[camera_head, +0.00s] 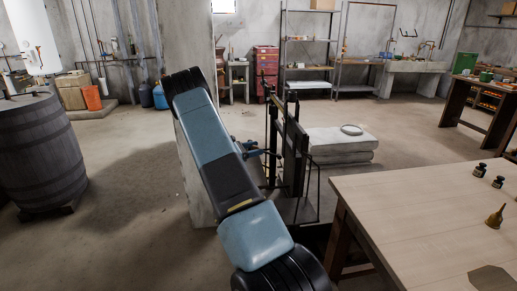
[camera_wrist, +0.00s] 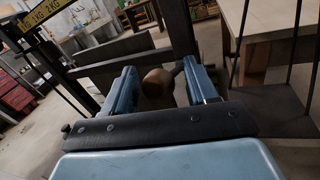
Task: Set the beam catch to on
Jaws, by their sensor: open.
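The beam scale (camera_head: 291,150) is a dark upright metal frame left of the wooden table in the head view. In the wrist view its yellow-marked beam (camera_wrist: 38,17) shows at upper left, with a dark post (camera_wrist: 180,28) and crossbar ahead. A rounded brown knob (camera_wrist: 157,84) sits between my two blue fingers in the wrist view; it may be the catch's handle. My gripper (camera_wrist: 160,72) is open, with a finger on each side of the knob. Contact cannot be made out. In the head view my gripper (camera_head: 262,151) is small beside the scale's frame.
A wooden table (camera_head: 420,195) stands at the right, with small dark bottles (camera_head: 480,170) and a brass oilcan (camera_head: 495,217). A pale block (camera_head: 340,148) lies behind the scale. A barrel (camera_head: 40,150) stands far left. Bare floor lies between the barrel and my arm.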

